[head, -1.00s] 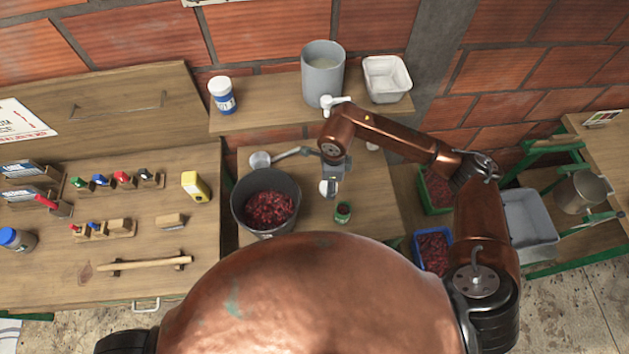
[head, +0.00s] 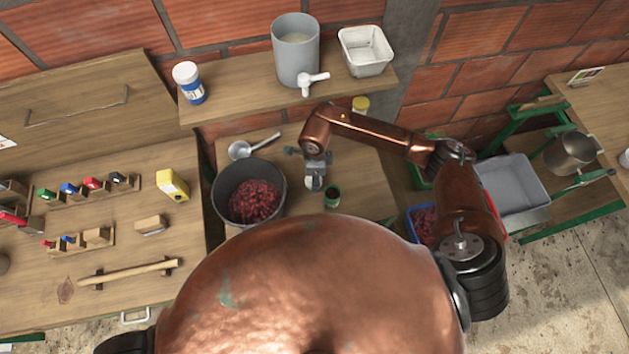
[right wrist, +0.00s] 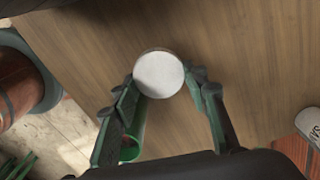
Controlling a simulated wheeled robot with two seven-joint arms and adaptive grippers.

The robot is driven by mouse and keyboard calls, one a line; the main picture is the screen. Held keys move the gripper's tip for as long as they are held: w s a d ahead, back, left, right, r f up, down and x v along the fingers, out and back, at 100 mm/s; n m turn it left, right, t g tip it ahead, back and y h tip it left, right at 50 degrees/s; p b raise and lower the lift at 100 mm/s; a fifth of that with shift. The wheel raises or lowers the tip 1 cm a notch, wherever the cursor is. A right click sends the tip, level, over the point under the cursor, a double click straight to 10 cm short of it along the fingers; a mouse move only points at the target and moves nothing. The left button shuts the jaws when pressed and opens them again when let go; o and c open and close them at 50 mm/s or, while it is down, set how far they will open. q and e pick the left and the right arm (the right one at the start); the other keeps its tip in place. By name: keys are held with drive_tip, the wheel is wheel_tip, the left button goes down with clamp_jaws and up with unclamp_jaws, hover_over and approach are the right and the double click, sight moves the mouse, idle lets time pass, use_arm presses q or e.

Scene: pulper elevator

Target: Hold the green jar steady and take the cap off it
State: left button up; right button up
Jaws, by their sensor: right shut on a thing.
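The green jar (head: 333,197) stands upright on the wooden table, right of the dark pot. Its top looks open and dark. It also shows in the right wrist view (right wrist: 131,148), partly behind the left-hand finger. My right gripper (head: 315,176) is just left of the jar and is shut on a round white cap (right wrist: 158,74). The cap sits between the fingertips (right wrist: 166,90) and looks apart from the jar; its height above the table is unclear. My left gripper is not in view, and nothing visible holds the jar.
A dark pot of red berries (head: 252,196) stands left of my right gripper, with a metal ladle (head: 242,149) behind it. A shelf (head: 235,104) above holds a grey container (head: 296,55), a white tub (head: 366,50) and a blue-and-white jar (head: 188,83).

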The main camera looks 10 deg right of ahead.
wheel_tip(320, 180, down, 4)
drive_tip(key=shift+r, duration=0.15)
drive_tip(key=shift+f, duration=0.2)
drive_tip(key=o, duration=1.3)
drive_tip(key=shift+r, duration=0.1)
drive_tip(key=shift+c, duration=0.2)
